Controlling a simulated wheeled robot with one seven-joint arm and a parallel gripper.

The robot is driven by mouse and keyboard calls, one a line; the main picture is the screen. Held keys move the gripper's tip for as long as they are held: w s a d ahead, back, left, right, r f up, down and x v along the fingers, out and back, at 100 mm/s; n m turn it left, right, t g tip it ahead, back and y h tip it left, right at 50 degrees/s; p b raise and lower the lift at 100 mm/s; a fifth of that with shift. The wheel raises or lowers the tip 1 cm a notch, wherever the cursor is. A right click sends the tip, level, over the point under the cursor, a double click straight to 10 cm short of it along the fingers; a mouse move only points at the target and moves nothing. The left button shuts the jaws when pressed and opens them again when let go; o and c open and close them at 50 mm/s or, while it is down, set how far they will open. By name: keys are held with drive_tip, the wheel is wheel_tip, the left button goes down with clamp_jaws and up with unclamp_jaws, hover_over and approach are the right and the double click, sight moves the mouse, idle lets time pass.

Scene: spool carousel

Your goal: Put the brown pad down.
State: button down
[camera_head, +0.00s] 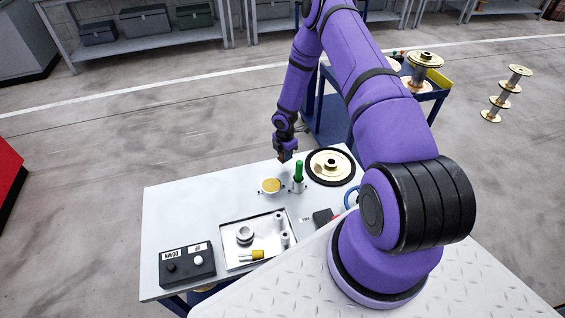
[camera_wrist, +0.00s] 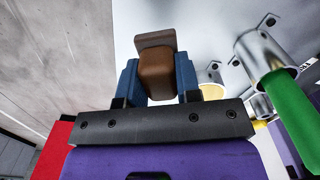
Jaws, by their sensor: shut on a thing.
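The brown pad (camera_wrist: 155,68) is between the two blue fingers of my gripper (camera_wrist: 158,82) in the wrist view. My gripper is shut on it. The pad reaches past the fingertips, and the pale worktable lies beyond it. In the head view my gripper (camera_head: 286,156) is over the back part of the white worktable (camera_head: 185,210), left of the black-rimmed disc. The pad is too small there to make out clearly. I cannot tell whether it touches the table.
A green handle (camera_head: 298,171) stands upright in a metal holder close to my gripper, beside a round yellow-topped piece (camera_head: 271,186). The black-rimmed gold disc (camera_head: 331,165) lies to the right. A tray (camera_head: 234,264) with metal parts and an UP/DOWN button box (camera_head: 187,268) are in front. The table's left part is clear.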

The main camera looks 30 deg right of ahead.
sight(285, 166)
drive_tip(key=shift+d+f, duration=0.1)
drive_tip(key=shift+f, duration=2.15)
drive_tip(key=shift+f, duration=0.2)
drive_tip(key=c, duration=0.8)
unclamp_jaws()
drive_tip(key=shift+r, duration=0.15)
